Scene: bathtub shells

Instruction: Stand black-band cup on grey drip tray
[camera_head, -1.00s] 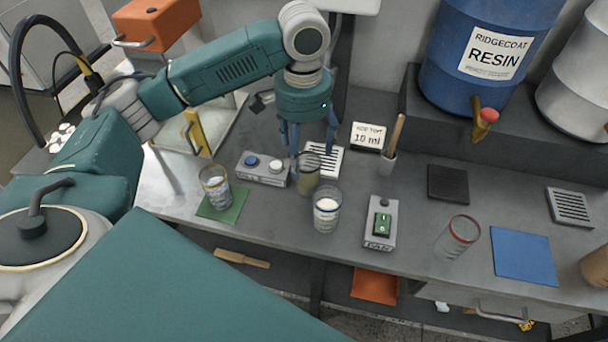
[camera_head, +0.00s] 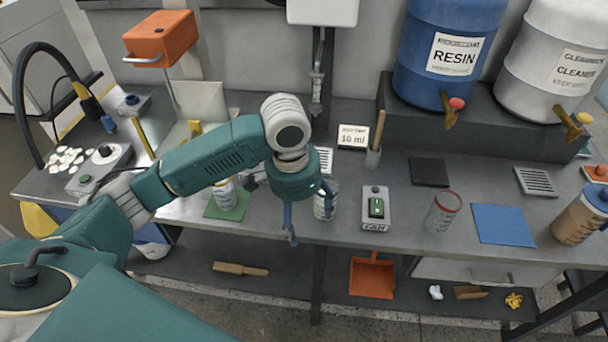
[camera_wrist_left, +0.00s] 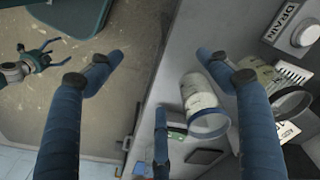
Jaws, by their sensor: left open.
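My left gripper (camera_head: 308,212) is open and empty at the counter's front edge, left of a clear cup (camera_head: 326,206) that it partly hides. The nearer cup (camera_wrist_left: 200,98) has a blue-grey rim band. The farther cup (camera_wrist_left: 284,100) has a darker band, likely the black one, and stands near a slotted tray (camera_wrist_left: 294,72); the arm hides it in the head view. A grey slotted drip tray (camera_head: 536,181) lies at the right. My right gripper (camera_wrist_left: 38,58) shows small with spread fingers.
A red-rimmed cup (camera_head: 443,212) stands left of a blue mat (camera_head: 503,225). A switch box (camera_head: 376,209) is right of the gripper. Another cup (camera_head: 224,190) stands on a green mat (camera_head: 238,212). A black pad (camera_head: 429,171) lies bare.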

